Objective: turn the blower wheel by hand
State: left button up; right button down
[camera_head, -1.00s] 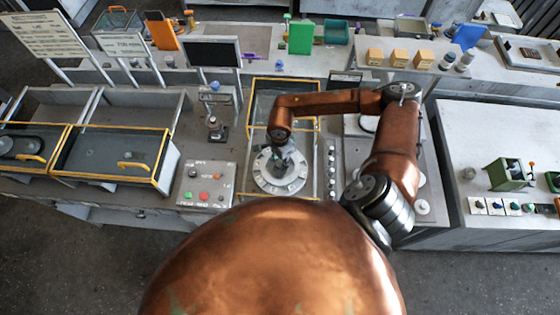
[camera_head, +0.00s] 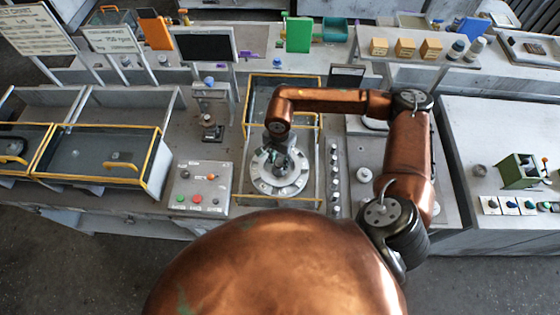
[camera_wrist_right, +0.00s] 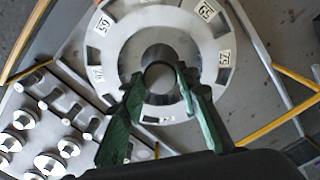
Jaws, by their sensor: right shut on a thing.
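The blower wheel (camera_head: 291,187) is a pale grey disc with dark slots and small numbered labels, lying flat in a yellow-edged bay in the middle of the bench. The wrist view shows its ring (camera_wrist_right: 118,30) and a round central hub (camera_wrist_right: 160,76). My right gripper (camera_head: 279,160) reaches down over the wheel's centre. In the wrist view its green fingers (camera_wrist_right: 160,84) stand on either side of the hub, shut on it. The fingers and palm hide the part of the wheel nearest the gripper. My left gripper is not in view.
A button panel (camera_head: 202,187) lies left of the wheel, and a row of knobs (camera_head: 335,177) lies right of it. Yellow-edged bins (camera_head: 110,150) stand further left. A dark screen (camera_head: 205,45) stands behind on the left.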

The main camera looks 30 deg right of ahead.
aim_at(279, 162)
jog(key=c, duration=1.8)
grip_release()
jog(key=shift+w+r, duration=0.15)
jog(key=shift+c, duration=0.2)
jog(key=o, duration=0.4)
notch_tip(279, 162, up, 12)
jog(key=shift+f, duration=0.1)
